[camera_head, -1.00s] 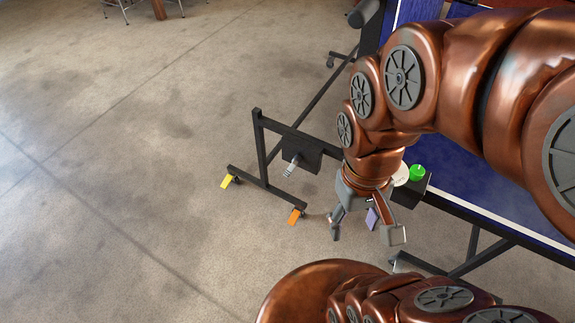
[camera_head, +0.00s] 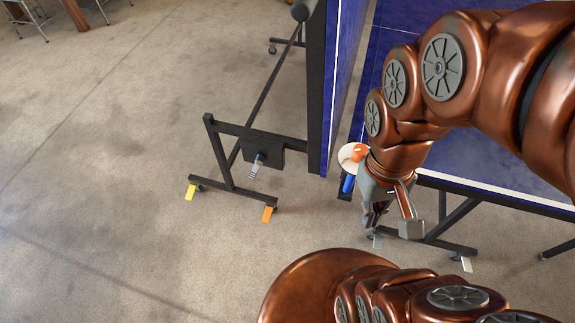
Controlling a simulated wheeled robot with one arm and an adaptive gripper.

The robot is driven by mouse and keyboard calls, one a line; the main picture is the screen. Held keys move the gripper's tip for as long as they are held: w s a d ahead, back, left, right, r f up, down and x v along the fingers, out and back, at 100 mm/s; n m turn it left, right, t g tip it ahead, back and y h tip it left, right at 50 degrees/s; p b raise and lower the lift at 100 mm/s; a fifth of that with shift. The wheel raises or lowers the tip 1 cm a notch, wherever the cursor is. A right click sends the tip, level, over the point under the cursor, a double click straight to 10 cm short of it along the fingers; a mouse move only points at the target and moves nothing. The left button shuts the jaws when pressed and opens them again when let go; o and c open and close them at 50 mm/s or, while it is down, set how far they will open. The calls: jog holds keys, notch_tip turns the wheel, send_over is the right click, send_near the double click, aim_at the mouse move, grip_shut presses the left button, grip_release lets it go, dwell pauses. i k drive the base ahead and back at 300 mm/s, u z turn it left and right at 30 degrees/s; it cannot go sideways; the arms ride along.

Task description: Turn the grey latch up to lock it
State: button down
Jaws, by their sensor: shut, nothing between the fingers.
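The grey latch (camera_head: 256,166) is a short lever on a dark box (camera_head: 270,149) fixed to the black leg frame of the folding blue table. Its free end points down and slightly left in the picture. My gripper (camera_head: 390,224) is to the right of the latch and lower in the picture, well apart from it. It is shut and holds nothing. My wrist hides part of the gripper.
A pale disc, an orange piece (camera_head: 352,153) and a blue piece (camera_head: 348,184) are near my wrist. Floor to the left is clear.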

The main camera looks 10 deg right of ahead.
aim_at(260, 161)
jog(key=z, duration=0.2)
jog(key=k, duration=0.9)
jog(key=u, duration=1.8)
